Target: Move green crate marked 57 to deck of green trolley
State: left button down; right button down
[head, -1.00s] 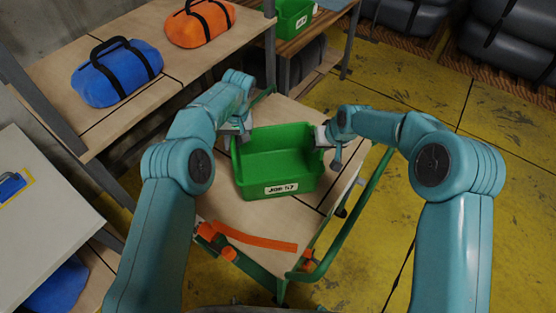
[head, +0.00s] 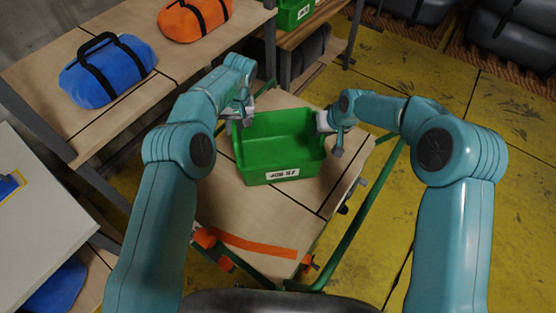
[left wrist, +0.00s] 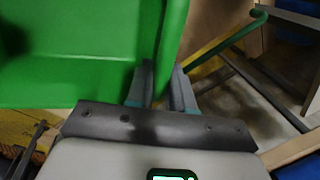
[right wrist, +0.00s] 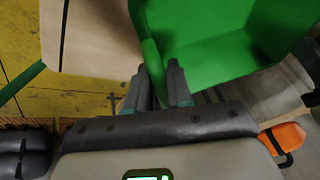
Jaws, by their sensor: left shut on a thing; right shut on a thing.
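The green crate labelled "JOB 57" (head: 282,175) is upright and looks empty, over the far part of the wooden deck (head: 245,205) of the green trolley. I cannot tell whether its base touches the deck. My left gripper (head: 239,116) is shut on its left wall, and the left wrist view shows the crate wall (left wrist: 75,60) between the fingers (left wrist: 160,88). My right gripper (head: 326,124) is shut on its right wall; the right wrist view shows the crate (right wrist: 200,40) at the fingers (right wrist: 160,88).
Shelves at left hold a blue bag (head: 107,70) and an orange bag (head: 195,17). Another green crate (head: 293,13) stands behind.

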pick_arm(q)
jog(key=shift+w, duration=0.35)
pick_arm(e)
jog(key=shift+w, duration=0.35)
pick_arm(q)
jog(key=shift+s+r, duration=0.1)
pick_arm(e)
jog(key=shift+s+r, duration=0.1)
